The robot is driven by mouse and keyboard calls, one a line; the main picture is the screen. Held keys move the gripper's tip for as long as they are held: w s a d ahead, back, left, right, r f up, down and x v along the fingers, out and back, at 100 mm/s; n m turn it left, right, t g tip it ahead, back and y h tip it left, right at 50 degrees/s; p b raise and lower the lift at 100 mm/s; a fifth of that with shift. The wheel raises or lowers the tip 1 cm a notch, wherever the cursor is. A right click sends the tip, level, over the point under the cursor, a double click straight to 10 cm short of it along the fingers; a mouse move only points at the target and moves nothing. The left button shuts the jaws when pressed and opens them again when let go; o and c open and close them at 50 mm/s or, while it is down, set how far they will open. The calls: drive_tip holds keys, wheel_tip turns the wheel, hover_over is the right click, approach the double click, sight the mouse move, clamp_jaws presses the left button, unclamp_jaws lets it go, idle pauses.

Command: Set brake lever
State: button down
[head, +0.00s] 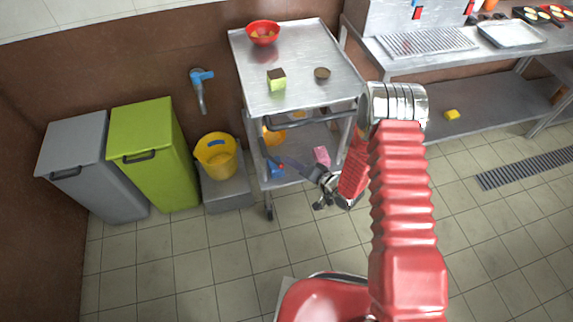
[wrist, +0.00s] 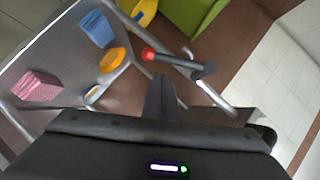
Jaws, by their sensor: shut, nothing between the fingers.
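The brake lever (wrist: 178,62) shows in the wrist view as a grey bar with a red ball tip, beside the trolley frame. Its other end meets a pale pivot piece on the right. My gripper (wrist: 162,80) is shut and empty, with its fingertips close below the bar, near the red tip. I cannot tell whether they touch. There the lever is mostly hidden or too small to make out.
The lower shelf holds a blue block (wrist: 97,28), a yellow-orange item (wrist: 114,59) and a pink block (wrist: 38,86). A yellow bucket (head: 216,158), green bin (head: 157,158) and grey bin (head: 84,172) stand left of the trolley. Tiled floor is open in front.

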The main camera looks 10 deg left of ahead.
drive_tip(key=v, duration=1.1)
drive_tip(key=shift+w+d, duration=0.3)
drive_tip(key=shift+w, duration=0.05)
